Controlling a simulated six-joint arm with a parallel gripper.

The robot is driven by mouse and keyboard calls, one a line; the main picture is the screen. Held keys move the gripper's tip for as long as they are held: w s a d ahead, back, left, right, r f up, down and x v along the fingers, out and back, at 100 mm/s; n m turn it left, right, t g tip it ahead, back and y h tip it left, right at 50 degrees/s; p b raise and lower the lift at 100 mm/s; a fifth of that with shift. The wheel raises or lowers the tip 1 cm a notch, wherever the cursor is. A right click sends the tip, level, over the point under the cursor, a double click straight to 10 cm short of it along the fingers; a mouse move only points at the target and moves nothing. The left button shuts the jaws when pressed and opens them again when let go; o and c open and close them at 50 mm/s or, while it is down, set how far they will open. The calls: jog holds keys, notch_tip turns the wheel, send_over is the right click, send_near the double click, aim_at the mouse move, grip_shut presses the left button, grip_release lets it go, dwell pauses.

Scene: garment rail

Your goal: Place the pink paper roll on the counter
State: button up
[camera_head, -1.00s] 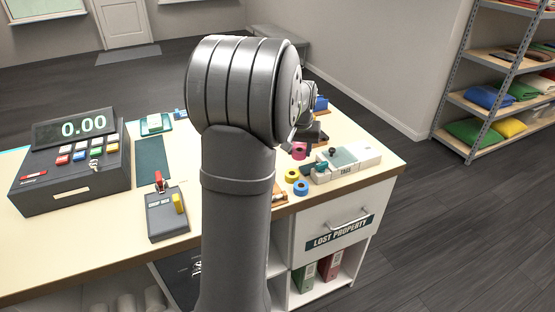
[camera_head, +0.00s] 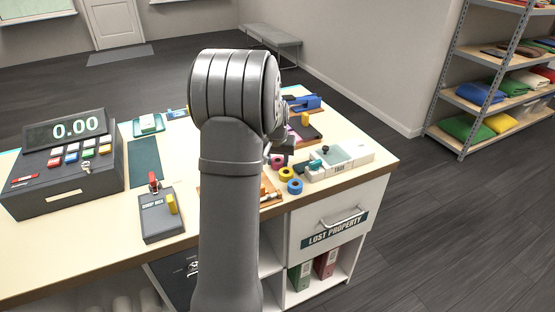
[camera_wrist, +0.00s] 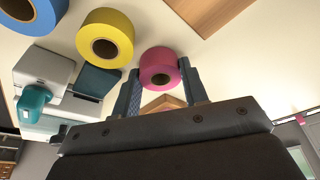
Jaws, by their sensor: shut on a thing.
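The pink paper roll (camera_head: 277,162) is at the right part of the counter (camera_head: 108,222), low beside the yellow roll (camera_head: 286,173) and the blue roll (camera_head: 294,187). In the wrist view the pink roll (camera_wrist: 160,62) sits between the two fingertips of my gripper (camera_wrist: 158,78), which is shut on it. The yellow roll (camera_wrist: 104,38) and blue roll (camera_wrist: 34,14) stand to its left there, apart from it. I cannot tell whether the pink roll touches the counter. My arm hides part of the gripper in the head view.
A white and teal device (camera_head: 338,160) stands right of the rolls. A wooden item (camera_head: 270,198) lies partly behind my arm. A dark tray (camera_head: 304,133) and a blue item (camera_head: 305,103) are behind. The cash register (camera_head: 62,165) and card reader (camera_head: 160,213) are left.

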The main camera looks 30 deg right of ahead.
jog(key=shift+f, duration=0.15)
jog(key=o, duration=1)
jog(key=shift+c, duration=0.2)
jog(key=v, duration=1.2)
jog(key=shift+r, duration=0.25)
